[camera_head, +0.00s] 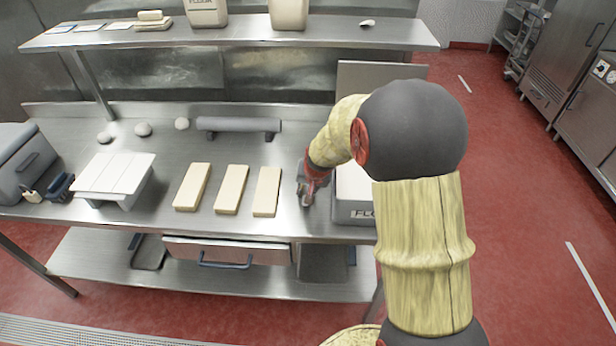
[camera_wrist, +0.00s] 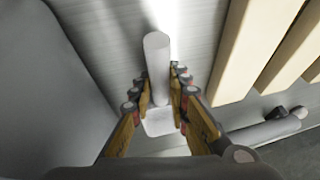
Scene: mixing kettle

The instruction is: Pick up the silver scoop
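The silver scoop shows in the wrist view as a pale grey, round handle (camera_wrist: 157,55) with a flatter pale part (camera_wrist: 159,122) below it. My gripper (camera_wrist: 161,80) has one finger pair on each side of the handle, very close to it. I cannot tell whether the fingers press on it or leave a thin gap. In the head view my gripper (camera_head: 308,188) is low at the steel table, between the rightmost cream block and the flour bin. The scoop is mostly hidden there by my gripper and arm.
A flour bin (camera_head: 353,214) stands close right of my gripper. Several cream blocks (camera_head: 266,192) lie to the left. A grey rolling pin (camera_head: 238,125) lies behind them, and a white stand (camera_head: 115,176) is farther left. A shelf (camera_head: 240,33) runs above the steel table (camera_head: 170,150).

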